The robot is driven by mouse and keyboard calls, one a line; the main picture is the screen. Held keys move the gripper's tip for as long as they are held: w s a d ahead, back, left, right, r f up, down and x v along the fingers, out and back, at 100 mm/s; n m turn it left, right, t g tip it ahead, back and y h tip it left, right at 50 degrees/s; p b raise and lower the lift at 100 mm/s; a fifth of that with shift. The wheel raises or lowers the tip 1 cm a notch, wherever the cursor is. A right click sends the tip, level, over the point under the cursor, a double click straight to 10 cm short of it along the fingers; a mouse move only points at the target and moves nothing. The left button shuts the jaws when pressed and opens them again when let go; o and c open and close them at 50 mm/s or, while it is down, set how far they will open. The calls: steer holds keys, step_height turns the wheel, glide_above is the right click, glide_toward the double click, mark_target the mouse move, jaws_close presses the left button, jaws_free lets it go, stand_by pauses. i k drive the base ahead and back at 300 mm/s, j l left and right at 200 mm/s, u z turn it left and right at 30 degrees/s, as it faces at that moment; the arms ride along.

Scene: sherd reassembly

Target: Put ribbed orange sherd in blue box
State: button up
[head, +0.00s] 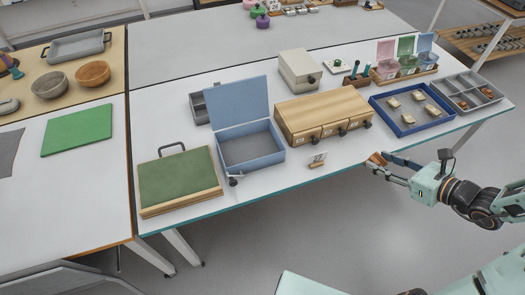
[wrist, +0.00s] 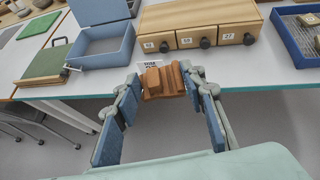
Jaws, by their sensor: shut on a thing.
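The ribbed orange sherd (wrist: 164,80) is held between the fingertips of my gripper (wrist: 165,90), which is shut on it. In the head view, the sherd (head: 378,159) shows small and brown at the tips of my gripper (head: 385,168), just off the front edge of the table. The blue box (head: 250,150) stands open on the table to the left, its lid raised at the back and its inside empty. It also shows at the upper left of the wrist view (wrist: 103,47). The box is well apart from my gripper.
A wooden drawer unit (head: 318,112) stands between the box and a blue tray of sherds (head: 385,122). A small label card (head: 318,160) stands near the front edge. A green-topped case (head: 178,178) lies left of the box. A grey divided tray (head: 468,92) is far right.

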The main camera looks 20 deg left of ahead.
mark_target(247, 145)
steer(key=k+j, duration=0.1)
steer(key=j, duration=0.25)
steer(key=k+j, duration=0.1)
steer(key=j, duration=0.2)
steer(key=k+j, duration=0.1)
steer(key=j, duration=0.25)
steer(key=k+j+z, duration=0.1)
steer(key=j, duration=0.2)
steer(key=i+j, duration=0.3)
steer(key=j, duration=0.2)
